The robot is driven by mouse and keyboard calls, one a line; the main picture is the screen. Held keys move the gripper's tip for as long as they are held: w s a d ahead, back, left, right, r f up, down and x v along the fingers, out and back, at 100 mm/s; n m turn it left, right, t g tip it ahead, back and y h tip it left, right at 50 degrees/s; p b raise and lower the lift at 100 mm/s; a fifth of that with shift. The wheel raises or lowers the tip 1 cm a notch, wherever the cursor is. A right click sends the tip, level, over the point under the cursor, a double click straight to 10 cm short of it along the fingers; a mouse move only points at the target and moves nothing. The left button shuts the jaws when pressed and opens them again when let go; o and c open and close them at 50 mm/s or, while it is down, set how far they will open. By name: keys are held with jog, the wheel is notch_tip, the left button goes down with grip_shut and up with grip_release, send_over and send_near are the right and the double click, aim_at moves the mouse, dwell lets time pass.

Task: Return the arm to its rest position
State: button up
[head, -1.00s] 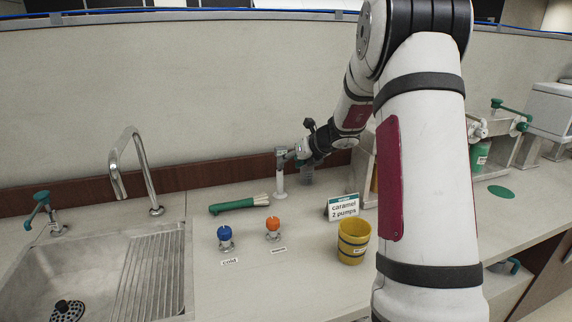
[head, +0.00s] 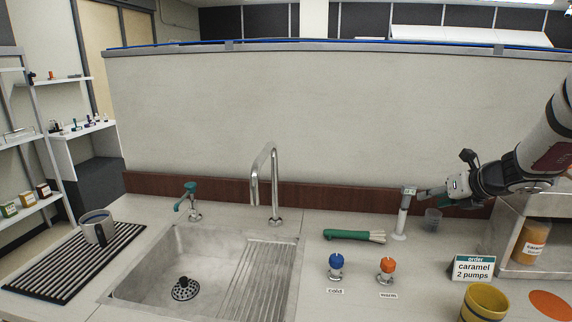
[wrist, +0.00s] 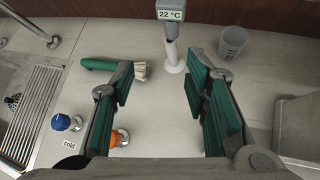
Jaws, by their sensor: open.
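My gripper (head: 432,193) is at the right of the head view, over the back of the counter, close to a white post with a temperature display (head: 404,210). In the wrist view my gripper (wrist: 160,88) has its green-padded fingers spread wide with nothing between them. The post (wrist: 171,50) stands beyond the fingertips, its display reading 22 °C. A small clear cup (head: 432,219) stands right of the post; it also shows in the wrist view (wrist: 233,42). My upper arm is out of the head view.
A green-handled brush (head: 350,235), blue knob (head: 336,265), orange knob (head: 387,267), order sign (head: 474,268) and yellow cup (head: 484,303) are on the counter. A sink (head: 150,275) with a tall tap (head: 273,190) lies left. A shelf unit (head: 510,262) stands right, below my arm.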

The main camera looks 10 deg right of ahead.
jog(key=s+a+r+n+g+y+p, duration=0.15)
jog(key=s+a+r+n, duration=0.25)
jog(key=s+a+n, duration=0.55)
jog(key=s+a+r+n+g+y+p, duration=0.1)
jog(key=s+a+r+n+g, duration=0.35)
jog(key=a+n, duration=0.8)
jog(key=s+a+n+h, duration=0.1)
jog(key=s+a+n, duration=0.1)
jog(key=s+n, duration=0.5)
jog(key=s+a+n+h+p, duration=0.1)
jog(key=s+a+n+h, duration=0.1)
jog(key=s+n, duration=0.6)
jog(key=s+a, duration=0.1)
jog(key=s, duration=0.6)
jog(key=shift+s+f+p, duration=0.25)
jog(key=shift+f+p, duration=0.05)
jog(key=shift+f, duration=0.1)
